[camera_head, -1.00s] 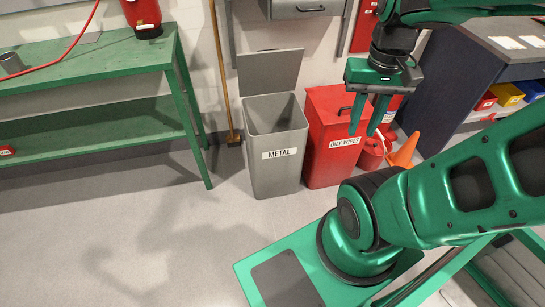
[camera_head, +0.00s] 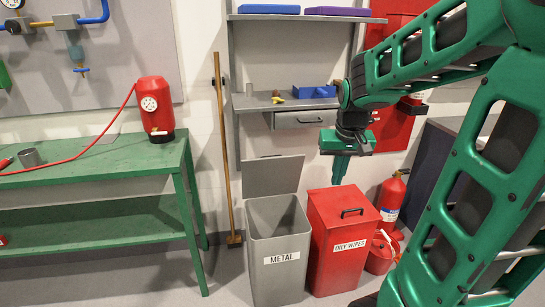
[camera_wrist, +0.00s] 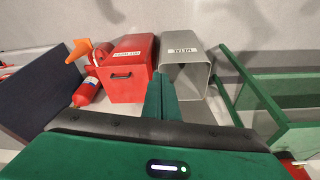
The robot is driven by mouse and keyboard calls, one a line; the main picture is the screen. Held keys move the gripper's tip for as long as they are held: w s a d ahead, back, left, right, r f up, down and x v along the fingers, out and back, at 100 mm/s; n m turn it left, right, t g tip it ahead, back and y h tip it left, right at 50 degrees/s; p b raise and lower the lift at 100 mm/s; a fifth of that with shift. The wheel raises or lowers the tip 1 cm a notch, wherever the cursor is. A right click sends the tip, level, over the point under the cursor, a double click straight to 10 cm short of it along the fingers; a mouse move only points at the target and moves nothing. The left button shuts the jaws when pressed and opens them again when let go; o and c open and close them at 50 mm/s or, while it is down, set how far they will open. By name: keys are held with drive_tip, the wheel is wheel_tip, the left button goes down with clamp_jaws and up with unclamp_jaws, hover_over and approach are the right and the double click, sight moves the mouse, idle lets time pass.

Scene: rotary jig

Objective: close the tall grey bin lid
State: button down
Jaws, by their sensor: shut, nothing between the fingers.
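The tall grey bin (camera_head: 280,250), labelled METAL, stands on the floor with its mouth open. Its grey lid (camera_head: 273,176) stands up at the back, tilted open against the wall side. My gripper (camera_head: 339,180) is shut and empty, pointing down above the red bin, to the right of the lid and apart from it. In the wrist view the shut fingers (camera_wrist: 160,95) lie in front of the gap between the red bin and the grey bin (camera_wrist: 186,68), whose open mouth faces the camera.
The red OILY WIPES bin (camera_head: 342,240) with a handled lid stands close on the right. A green workbench (camera_head: 95,165) and a broom (camera_head: 222,150) are at left. A grey shelf unit with a drawer (camera_head: 305,118) is behind. A fire extinguisher (camera_head: 391,200) stands at right.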

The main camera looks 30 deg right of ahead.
drive_tip(key=w+d+f+n+t, duration=0.1)
drive_tip(key=w+f+t, duration=0.1)
drive_tip(key=w, duration=1.2)
drive_tip(key=w+d+f+n+t+h, duration=0.1)
drive_tip(key=w+f+t, duration=0.15)
drive_tip(key=w, duration=1.15)
drive_tip(key=w+d+f+n+t, duration=0.1)
drive_tip(key=w+d+f+t, duration=0.15)
drive_tip(key=w, duration=1.25)
drive_tip(key=shift+w+f, duration=0.55)
drive_tip(key=shift+f, duration=0.9)
drive_tip(key=shift+w+f, duration=0.55)
drive_tip(key=shift+f, duration=0.85)
drive_tip(key=shift+w+f, duration=0.55)
drive_tip(key=shift+f, duration=0.9)
drive_tip(key=shift+a, duration=0.15)
